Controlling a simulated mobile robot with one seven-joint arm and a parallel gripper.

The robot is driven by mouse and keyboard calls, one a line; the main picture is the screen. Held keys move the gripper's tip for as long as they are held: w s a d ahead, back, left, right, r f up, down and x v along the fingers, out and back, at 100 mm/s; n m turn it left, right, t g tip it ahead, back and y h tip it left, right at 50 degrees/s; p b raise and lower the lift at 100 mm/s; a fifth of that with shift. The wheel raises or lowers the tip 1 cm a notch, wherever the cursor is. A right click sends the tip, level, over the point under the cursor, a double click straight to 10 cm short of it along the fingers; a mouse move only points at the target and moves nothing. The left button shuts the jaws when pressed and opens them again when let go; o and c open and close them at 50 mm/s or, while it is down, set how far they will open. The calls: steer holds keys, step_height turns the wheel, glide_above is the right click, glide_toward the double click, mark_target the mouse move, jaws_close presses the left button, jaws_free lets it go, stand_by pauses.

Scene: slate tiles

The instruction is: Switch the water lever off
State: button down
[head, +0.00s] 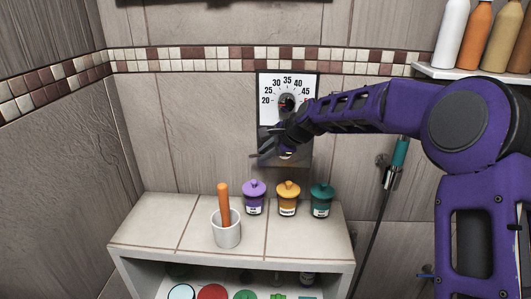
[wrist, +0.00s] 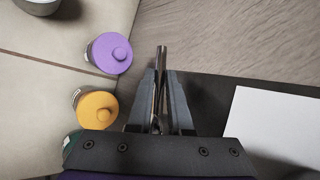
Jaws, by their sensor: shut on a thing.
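The shower panel (head: 303,80) hangs on the tiled wall, with a white temperature dial plate above and a darker lower part. My gripper (head: 262,154) is in front of the lower part, its fingers pointing left. In the wrist view my gripper (wrist: 161,78) is shut around a thin dark metal bar, which looks like the water lever (wrist: 162,52). The bar's end sticks out past the fingertips. In the head view my gripper and wrist hide the lever, so its position on the panel cannot be told there.
Below is a tiled ledge (head: 150,232) with a purple jar (head: 254,200), an orange jar (head: 288,200), a green jar (head: 321,201) and a white cup (head: 226,234) holding an orange stick. A bottle shelf (head: 470,76) is at upper right. A hand shower (head: 399,155) hangs right.

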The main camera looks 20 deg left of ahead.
stand_by(0.4)
steer(key=shift+d+r+m+y+b, duration=0.1)
steer(key=shift+r+m+y+b, duration=0.25)
steer(key=shift+y+b, duration=0.55)
steer(key=c, duration=0.8)
jaws_free()
steer(key=shift+c, duration=0.2)
steer(key=shift+d+r, duration=0.1)
